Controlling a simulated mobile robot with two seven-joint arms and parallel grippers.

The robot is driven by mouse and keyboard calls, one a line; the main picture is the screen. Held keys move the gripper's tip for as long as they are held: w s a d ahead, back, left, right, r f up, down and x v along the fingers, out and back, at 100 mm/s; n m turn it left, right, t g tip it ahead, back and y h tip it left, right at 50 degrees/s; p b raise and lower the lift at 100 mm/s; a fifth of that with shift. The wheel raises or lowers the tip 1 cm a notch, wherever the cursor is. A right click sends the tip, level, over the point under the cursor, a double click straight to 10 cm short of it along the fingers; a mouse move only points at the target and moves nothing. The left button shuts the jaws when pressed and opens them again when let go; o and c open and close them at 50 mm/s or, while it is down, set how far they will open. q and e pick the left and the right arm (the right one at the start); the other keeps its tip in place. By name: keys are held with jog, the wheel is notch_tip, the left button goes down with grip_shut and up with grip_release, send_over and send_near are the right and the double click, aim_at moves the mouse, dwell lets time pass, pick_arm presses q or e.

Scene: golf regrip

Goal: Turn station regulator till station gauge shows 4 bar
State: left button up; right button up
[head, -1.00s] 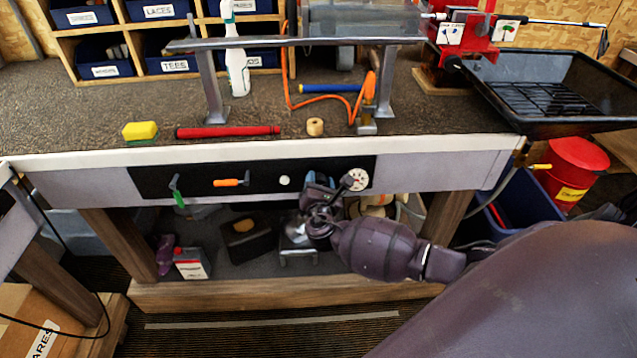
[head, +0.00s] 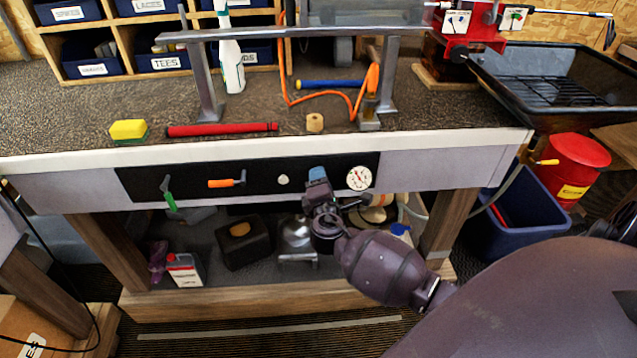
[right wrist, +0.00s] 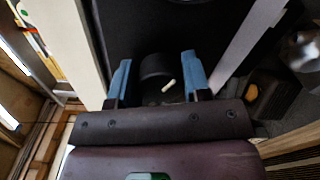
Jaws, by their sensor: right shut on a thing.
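The station gauge (head: 359,178) is a round white dial on the black panel under the bench top. Its needle is too small to read surely. The station regulator is a dark knob (right wrist: 155,68) with a pale mark, seen in the right wrist view between the blue fingers. My right gripper (head: 318,174) is at the panel just left of the gauge, shut on this knob. In the head view the gripper hides the knob. My left gripper is in neither view.
The same panel carries a green-handled valve (head: 169,193), an orange-handled valve (head: 226,183) and a small white button (head: 283,179). A shelf below holds a dark container (head: 243,243) and a white canister (head: 186,270). A blue bin (head: 520,215) stands at the right.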

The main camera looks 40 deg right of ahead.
jog(key=shift+f+m, duration=0.1)
jog(key=shift+m, duration=0.2)
dwell(0.4)
jog(key=o, duration=0.9)
jog(key=shift+s, duration=0.1)
jog(key=v, duration=1)
jog(key=shift+s+a, duration=0.2)
jog(key=shift+s, duration=0.1)
jog(key=shift+w, duration=0.1)
